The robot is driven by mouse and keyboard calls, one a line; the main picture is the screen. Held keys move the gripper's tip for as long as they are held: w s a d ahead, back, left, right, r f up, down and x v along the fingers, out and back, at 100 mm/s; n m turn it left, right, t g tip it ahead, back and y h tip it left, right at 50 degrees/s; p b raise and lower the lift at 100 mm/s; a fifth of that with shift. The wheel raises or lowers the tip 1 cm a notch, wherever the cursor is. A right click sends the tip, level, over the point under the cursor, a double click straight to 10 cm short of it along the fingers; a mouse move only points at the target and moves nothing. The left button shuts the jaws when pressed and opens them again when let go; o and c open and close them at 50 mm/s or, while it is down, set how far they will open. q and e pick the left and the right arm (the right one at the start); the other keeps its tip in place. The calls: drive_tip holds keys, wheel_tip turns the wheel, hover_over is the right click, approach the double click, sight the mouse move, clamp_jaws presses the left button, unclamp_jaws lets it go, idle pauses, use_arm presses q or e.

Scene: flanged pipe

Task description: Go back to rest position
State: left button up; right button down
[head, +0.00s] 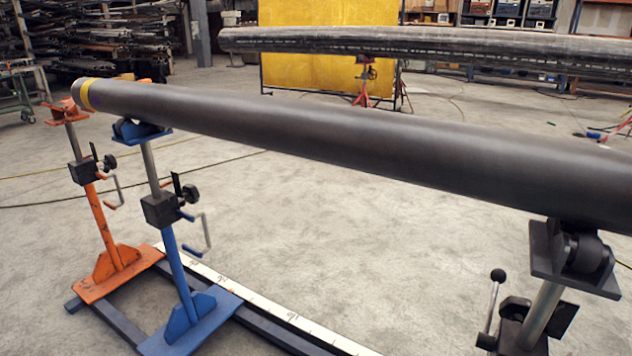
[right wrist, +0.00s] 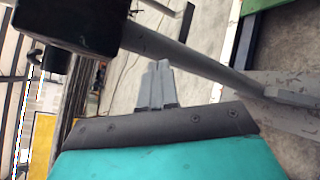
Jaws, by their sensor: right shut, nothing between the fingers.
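The long dark grey pipe (head: 340,130) lies across the head view on roller stands. A yellow band (head: 86,95) rings it near its far left end. My right gripper (right wrist: 158,64) shows in the right wrist view, its two grey fingers together with nothing between them. It is apart from the dark stand post (right wrist: 190,62) that slants behind it. Neither of my grippers shows in the head view, and my left gripper is in no view.
An orange stand (head: 108,230), a blue stand (head: 180,260) and a dark grey stand (head: 545,305) carry the pipe. A rail with a white scale (head: 260,305) runs along the floor. A second pipe (head: 440,45) and a yellow panel (head: 300,70) stand behind. Open concrete floor lies between.

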drive_tip(key=s+f+m+g+y, duration=0.3)
drive_tip(key=s+m+y, duration=0.15)
drive_tip(key=s, duration=0.25)
drive_tip(key=s+a+r+m+t+y, duration=0.1)
drive_tip(key=s+a+r+m+y, duration=0.45)
drive_tip(key=s+r+y, duration=0.45)
drive_tip(key=w+a+f+n+t+y, duration=0.1)
drive_tip(key=w+a+t+y, duration=0.2)
drive_tip(key=w+a+t, duration=0.45)
use_arm(q)
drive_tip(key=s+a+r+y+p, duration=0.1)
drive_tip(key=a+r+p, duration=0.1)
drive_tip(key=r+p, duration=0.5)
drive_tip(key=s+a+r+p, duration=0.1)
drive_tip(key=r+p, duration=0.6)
drive_tip(key=p, duration=0.8)
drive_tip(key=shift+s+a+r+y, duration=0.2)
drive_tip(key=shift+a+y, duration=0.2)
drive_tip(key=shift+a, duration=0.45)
use_arm(e)
drive_tip(key=d+r, duration=0.3)
drive_tip(key=r, duration=1.1)
drive_tip(key=shift+w+d+r+h, duration=0.15)
drive_tip(key=shift+d+r+h, duration=0.15)
drive_tip(key=shift+h, duration=0.15)
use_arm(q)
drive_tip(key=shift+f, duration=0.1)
